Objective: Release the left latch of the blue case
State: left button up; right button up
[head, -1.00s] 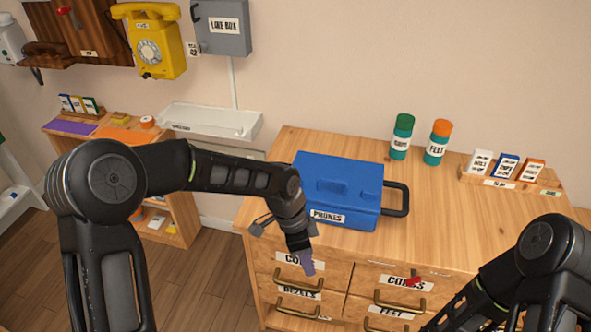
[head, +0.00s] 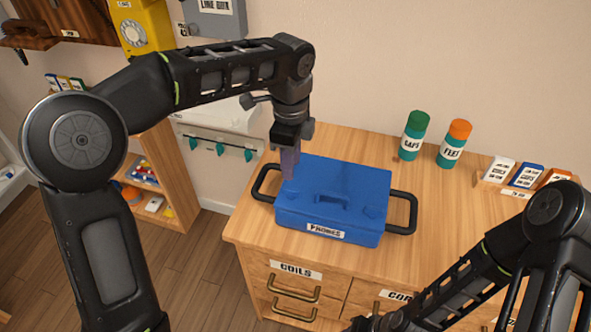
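The blue case (head: 345,185) sits closed on the wooden cabinet top, with a PHONES label on its front and a black loop handle at each end. My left gripper (head: 289,165) points down at the case's back left corner, over its left end. Its purple-grey fingers look close together there; I cannot tell whether they touch the case or how far apart they are. The left latch cannot be made out. My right gripper (head: 375,322) is low at the bottom edge, in front of the drawers, only partly visible.
Green-capped (head: 414,136) and orange-capped (head: 454,144) bottles stand behind the case to the right. A rack of small boxes (head: 524,178) is at the far right. The cabinet top (head: 440,215) is clear right of the case. A yellow dial phone (head: 140,28) hangs on the wall.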

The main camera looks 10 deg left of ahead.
aim_at(291, 189)
pick_arm(q)
jog(key=shift+s+r, duration=0.1)
jog(key=shift+s, duration=0.15)
jog(key=shift+w+f+p, duration=0.1)
jog(key=shift+f+p, duration=0.3)
jog(key=shift+f, duration=3.55)
jog(key=shift+c, duration=0.4)
grip_shut()
